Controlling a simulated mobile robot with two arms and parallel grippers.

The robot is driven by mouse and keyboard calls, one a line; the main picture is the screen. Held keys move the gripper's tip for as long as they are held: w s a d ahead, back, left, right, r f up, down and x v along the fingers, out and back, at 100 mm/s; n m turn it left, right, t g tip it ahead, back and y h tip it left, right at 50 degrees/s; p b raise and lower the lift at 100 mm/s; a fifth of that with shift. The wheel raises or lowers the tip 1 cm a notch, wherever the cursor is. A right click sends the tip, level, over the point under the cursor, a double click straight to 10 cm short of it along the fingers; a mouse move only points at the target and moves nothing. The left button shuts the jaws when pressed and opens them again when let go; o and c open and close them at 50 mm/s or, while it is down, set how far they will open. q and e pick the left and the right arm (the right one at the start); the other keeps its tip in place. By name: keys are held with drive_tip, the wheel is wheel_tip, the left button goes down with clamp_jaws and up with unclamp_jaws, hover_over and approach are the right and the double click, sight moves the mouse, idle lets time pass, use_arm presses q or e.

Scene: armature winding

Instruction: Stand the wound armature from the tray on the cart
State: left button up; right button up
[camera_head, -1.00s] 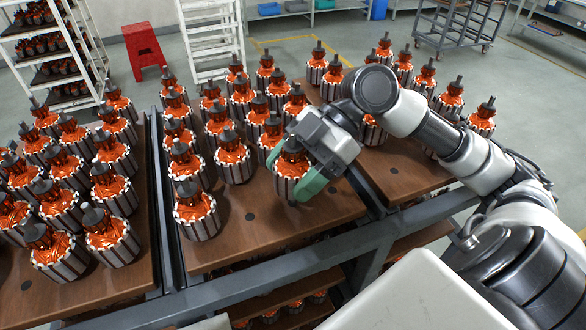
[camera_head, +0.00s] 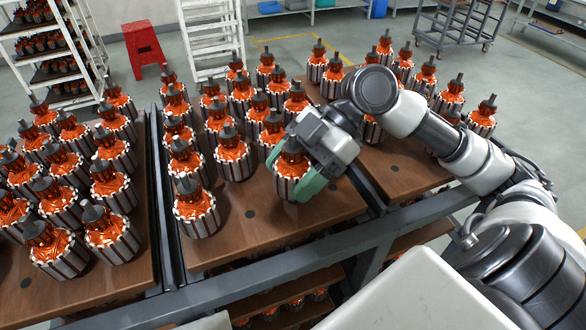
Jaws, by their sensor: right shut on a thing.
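My right gripper (camera_head: 293,172) has green fingers around a wound armature (camera_head: 290,188) near the front right of the middle board (camera_head: 262,228). It is shut on that armature, which is upright with orange windings and a white-and-dark slotted body. The gripper hides part of it. The armature stands at board level; I cannot tell whether it touches the board. Several like armatures stand in rows on the same board, one at the front left corner (camera_head: 196,210). My left gripper is not in view. I cannot tell which surface is the tray.
A left board (camera_head: 110,275) and a right board (camera_head: 400,178) also carry several armatures. Grey frame rails (camera_head: 250,296) run along the front, with more armatures on a shelf below. A red stool (camera_head: 143,50), a white ladder (camera_head: 210,40) and a wheeled rack (camera_head: 458,25) stand behind.

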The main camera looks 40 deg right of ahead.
drive_tip(key=shift+f, duration=0.3)
drive_tip(key=o, duration=1.4)
drive_tip(key=shift+s, duration=0.1)
drive_tip(key=shift+o, duration=0.4)
drive_tip(key=shift+s+r, duration=0.1)
drive_tip(key=shift+s, duration=0.05)
